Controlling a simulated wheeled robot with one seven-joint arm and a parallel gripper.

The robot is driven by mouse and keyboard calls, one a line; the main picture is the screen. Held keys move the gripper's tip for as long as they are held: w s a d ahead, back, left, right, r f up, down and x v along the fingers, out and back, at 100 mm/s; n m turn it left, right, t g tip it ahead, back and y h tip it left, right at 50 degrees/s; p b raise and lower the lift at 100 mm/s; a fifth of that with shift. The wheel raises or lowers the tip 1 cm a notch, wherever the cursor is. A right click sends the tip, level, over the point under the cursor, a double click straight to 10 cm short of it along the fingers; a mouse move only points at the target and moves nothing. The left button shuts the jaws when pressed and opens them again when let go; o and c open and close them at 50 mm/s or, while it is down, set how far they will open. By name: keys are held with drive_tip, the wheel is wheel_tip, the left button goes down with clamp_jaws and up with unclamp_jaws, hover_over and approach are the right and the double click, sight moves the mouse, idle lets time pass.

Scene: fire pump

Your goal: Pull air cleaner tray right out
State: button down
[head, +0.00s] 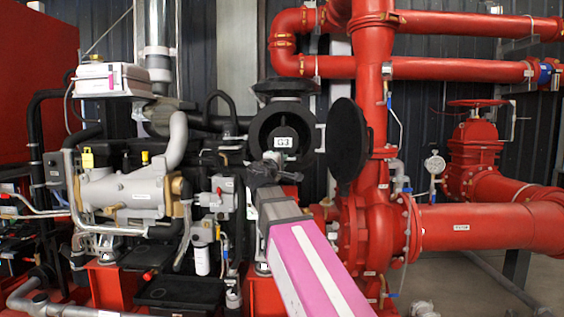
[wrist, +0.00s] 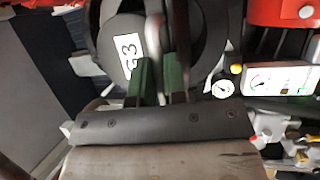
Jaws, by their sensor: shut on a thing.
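The air cleaner tray is the dark round part with a white G3 label (head: 270,128), seated inside a black round housing (head: 284,88) in the middle of the head view. It also fills the upper middle of the wrist view (wrist: 116,45). My gripper (head: 270,160) is at the tray's lower front. In the wrist view its two green fingers (wrist: 160,65) are close together on a narrow upright grey-black part, apparently the tray's handle. The exact contact is dark and partly hidden by the fingers.
A black round cover (head: 348,145) stands open to the right of the housing. A thick red vertical pipe (head: 374,100) rises just beyond it. Grey engine parts (head: 125,192) are at the left. A gauge (wrist: 221,89) and a panel are close on the right in the wrist view.

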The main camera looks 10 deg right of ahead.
drive_tip(key=c, duration=1.2)
unclamp_jaws()
drive_tip(key=shift+s, duration=0.25)
drive_tip(key=shift+o, duration=0.2)
drive_tip(key=shift+a, duration=0.1)
drive_tip(key=v, duration=1)
drive_tip(key=shift+s+a, duration=0.2)
drive_tip(key=shift+s, duration=0.15)
drive_tip(key=shift+f, duration=0.2)
